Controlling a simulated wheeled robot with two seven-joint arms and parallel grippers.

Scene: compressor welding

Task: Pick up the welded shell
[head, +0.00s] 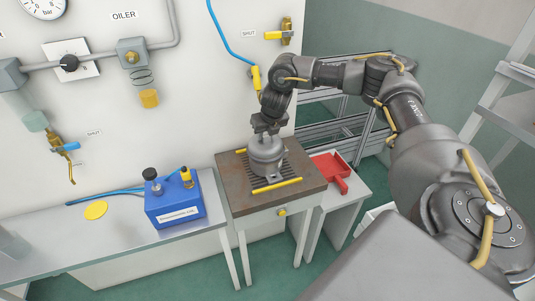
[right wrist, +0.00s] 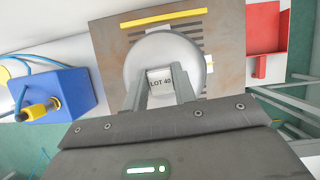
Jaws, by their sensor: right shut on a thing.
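The welded shell (head: 266,158) is a grey rounded metal can standing upright on the slotted middle of the brown welding table (head: 237,197). My right gripper (head: 268,128) reaches down onto its top from above and is shut on it. In the right wrist view the shell (right wrist: 178,52) shows from above as a pale disc, with a "LOT 40" label between the two fingers of my right gripper (right wrist: 162,92). I cannot tell whether the shell touches the table. My left gripper is not in view.
A blue box (head: 174,200) with a black cap and a yellow-and-blue fitting stands on the left bench (head: 110,240). A red tray (head: 331,170) lies right of the welding table. Yellow bars (head: 277,186) edge the slotted area. The wall carries pipes and valves.

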